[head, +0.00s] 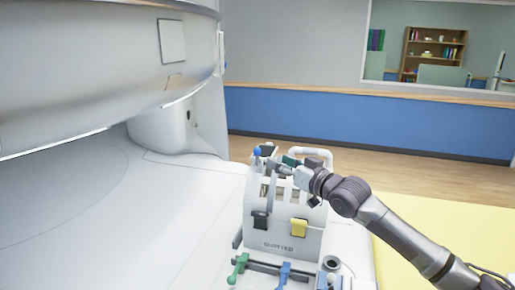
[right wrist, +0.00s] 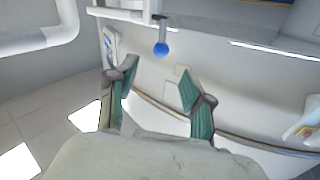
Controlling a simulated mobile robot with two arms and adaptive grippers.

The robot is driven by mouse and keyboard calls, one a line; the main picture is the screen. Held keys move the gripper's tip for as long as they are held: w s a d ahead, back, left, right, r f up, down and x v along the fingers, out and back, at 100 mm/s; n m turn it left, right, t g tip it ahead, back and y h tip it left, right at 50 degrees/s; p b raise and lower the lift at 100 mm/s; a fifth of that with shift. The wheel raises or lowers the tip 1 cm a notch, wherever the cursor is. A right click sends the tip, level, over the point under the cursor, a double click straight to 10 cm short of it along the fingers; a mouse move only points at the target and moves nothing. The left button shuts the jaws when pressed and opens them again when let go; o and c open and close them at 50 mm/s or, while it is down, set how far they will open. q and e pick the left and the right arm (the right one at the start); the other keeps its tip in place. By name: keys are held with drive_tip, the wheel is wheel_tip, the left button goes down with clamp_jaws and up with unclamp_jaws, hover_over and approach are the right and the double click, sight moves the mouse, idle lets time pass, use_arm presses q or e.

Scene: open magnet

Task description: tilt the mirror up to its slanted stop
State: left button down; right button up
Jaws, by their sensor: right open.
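A white stand (head: 285,222) with upright side plates sits on the white bed. A small blue ball knob (head: 257,152) is at its top left. In the right wrist view the blue ball (right wrist: 161,49) sits at the end of a short stem, ahead of the fingers. I cannot clearly make out the mirror's face or its tilt. My right gripper (head: 281,165) is above the stand, just right of the knob. In the right wrist view my right gripper (right wrist: 157,95) has its teal-padded fingers apart, with nothing between them. My left gripper is not in view.
The stand has black (head: 260,220) and yellow (head: 299,227) tabs in front and a white curved handle (head: 318,153) behind. Green (head: 238,268) and blue (head: 284,272) levers stand before it. The large white scanner housing (head: 100,60) overhangs the left. The bed's left part is clear.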

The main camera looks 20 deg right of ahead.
sight(260, 152)
drive_tip(key=p+x, duration=0.2)
drive_tip(key=x, duration=0.8)
drive_tip(key=shift+p, duration=0.35)
clamp_jaws()
